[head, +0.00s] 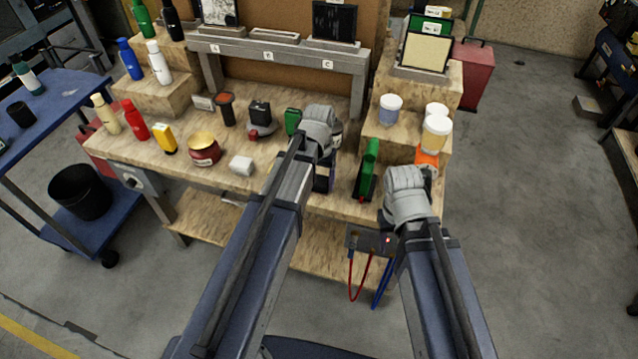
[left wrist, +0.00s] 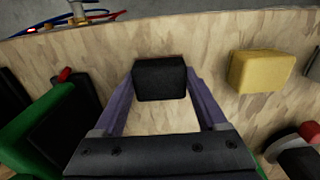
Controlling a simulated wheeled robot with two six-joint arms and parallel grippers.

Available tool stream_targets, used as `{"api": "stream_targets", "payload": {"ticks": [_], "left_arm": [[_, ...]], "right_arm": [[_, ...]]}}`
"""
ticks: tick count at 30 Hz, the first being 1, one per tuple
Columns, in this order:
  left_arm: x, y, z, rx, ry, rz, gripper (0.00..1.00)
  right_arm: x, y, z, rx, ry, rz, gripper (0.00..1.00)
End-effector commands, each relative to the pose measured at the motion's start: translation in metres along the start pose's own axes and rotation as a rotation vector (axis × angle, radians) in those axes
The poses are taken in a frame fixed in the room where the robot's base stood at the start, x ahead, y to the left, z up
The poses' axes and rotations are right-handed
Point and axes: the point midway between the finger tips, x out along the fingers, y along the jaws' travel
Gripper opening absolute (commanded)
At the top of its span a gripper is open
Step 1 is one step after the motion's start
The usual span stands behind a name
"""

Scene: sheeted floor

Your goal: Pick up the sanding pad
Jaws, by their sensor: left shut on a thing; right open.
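A small black block-shaped pad (left wrist: 160,78), which I take to be the sanding pad, sits between the two purple fingers of my left gripper (left wrist: 161,90) in the left wrist view. The fingers touch its two sides, so the gripper is shut on it. In the head view my left gripper (head: 325,176) is over the bench's front part, and its wrist hides most of the pad. Whether the pad is clear of the bench top I cannot tell. My right gripper (head: 410,200) is open at the bench's right front; its fingers are mostly hidden.
A green and black tool (head: 369,172) stands just right of my left gripper; it also shows in the left wrist view (left wrist: 40,130). A pale block (head: 241,165), a red tin (head: 203,150) and a yellow item (head: 165,138) lie leftward. Lidded jars (head: 436,138) stand on the right step.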

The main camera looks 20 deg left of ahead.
Motion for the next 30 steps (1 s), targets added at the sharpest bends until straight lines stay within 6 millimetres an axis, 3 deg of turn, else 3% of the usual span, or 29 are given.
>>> {"api": "stream_targets", "payload": {"ticks": [1,9,20,30], "left_arm": [[0.000,0.000,0.000,0.000,0.000,0.000,0.39],[0.000,0.000,0.000,0.000,0.000,0.000,0.10],[-0.010,0.000,0.000,0.000,0.000,0.000,0.10],[-0.054,0.000,0.000,0.000,0.000,0.000,0.10]], "right_arm": [[0.000,0.000,0.000,0.000,0.000,0.000,0.50],[0.000,0.000,0.000,0.000,0.000,0.000,0.50],[-0.010,0.001,0.001,0.000,0.000,0.000,0.50],[-0.054,0.005,0.003,0.000,0.000,0.000,0.50]]}}
